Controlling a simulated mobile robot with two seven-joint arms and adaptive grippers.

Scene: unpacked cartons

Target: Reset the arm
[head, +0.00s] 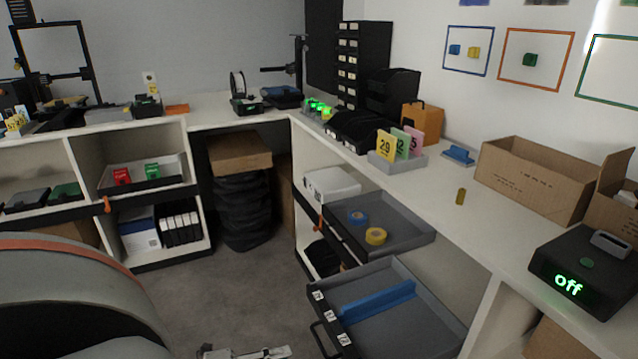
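A large grey, rounded link of my own arm fills the lower left of the head view. Part of what looks like my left gripper (245,352) shows at the bottom edge, low over the floor and left of the open lower drawer. Most of it is cut off by the frame, so its opening and anything in it cannot be seen. My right arm and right gripper are out of view.
Two drawers are pulled out at right: the upper (408,238) holds blue and yellow tape rolls, the lower (400,335) a blue divider. An open carton (530,185) and a black box reading "off" (570,262) stand on the counter. Grey floor (215,300) is clear.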

